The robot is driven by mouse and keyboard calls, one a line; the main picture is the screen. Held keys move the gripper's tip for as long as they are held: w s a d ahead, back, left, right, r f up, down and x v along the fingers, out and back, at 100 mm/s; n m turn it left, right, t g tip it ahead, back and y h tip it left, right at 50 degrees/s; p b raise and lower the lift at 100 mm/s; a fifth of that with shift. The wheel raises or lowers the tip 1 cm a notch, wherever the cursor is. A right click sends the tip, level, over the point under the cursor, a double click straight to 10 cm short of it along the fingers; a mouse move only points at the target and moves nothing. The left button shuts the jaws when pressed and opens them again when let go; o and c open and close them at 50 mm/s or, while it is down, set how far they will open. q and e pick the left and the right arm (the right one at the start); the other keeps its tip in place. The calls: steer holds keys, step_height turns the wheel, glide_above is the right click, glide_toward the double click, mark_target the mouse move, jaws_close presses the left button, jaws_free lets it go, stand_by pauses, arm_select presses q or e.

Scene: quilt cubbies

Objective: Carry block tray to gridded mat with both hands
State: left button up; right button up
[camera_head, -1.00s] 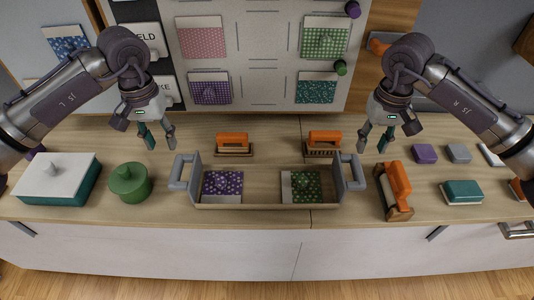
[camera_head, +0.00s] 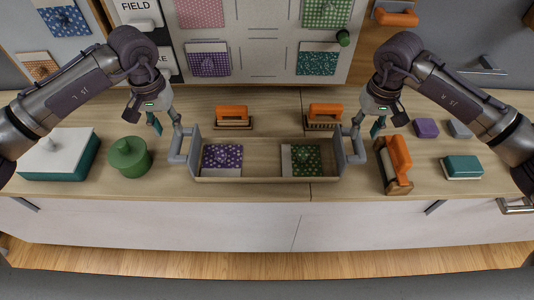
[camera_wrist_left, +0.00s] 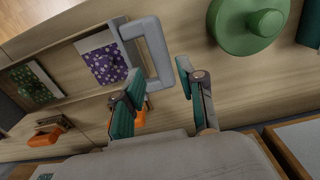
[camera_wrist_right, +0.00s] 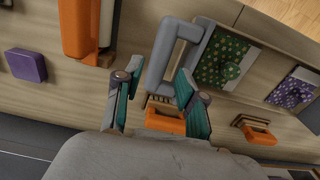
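The block tray (camera_head: 265,172) is a long wooden tray with grey end handles, sitting on the counter. It holds a purple patterned block (camera_head: 222,157) and a green patterned block (camera_head: 302,160). My left gripper (camera_head: 168,124) is open just above the left handle (camera_head: 179,146); in the left wrist view that handle (camera_wrist_left: 155,55) lies between and ahead of the fingers. My right gripper (camera_head: 367,124) is open just above the right handle (camera_head: 353,146); in the right wrist view the handle (camera_wrist_right: 163,65) lies ahead between its fingers. The upright board (camera_head: 262,40) behind has a dashed grid and fabric swatches.
A green round pot (camera_head: 129,157) and a white-lidded teal box (camera_head: 61,155) stand left of the tray. An orange-handled tool (camera_head: 394,163) stands close to its right. Two orange-handled brushes (camera_head: 233,117) (camera_head: 324,116) sit behind it.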

mark_target(175, 142)
arm_select(q)
step_height(175, 142, down, 7)
steer(key=shift+f, duration=0.1)
arm_select(e)
step_height(175, 142, down, 7)
arm_select(q)
steer(key=shift+c, duration=0.2)
arm_select(e)
steer(key=shift+c, duration=0.2)
arm_select(q)
jaws_close()
arm_select(e)
jaws_close()
arm_select(q)
steer(key=shift+w, duration=0.1)
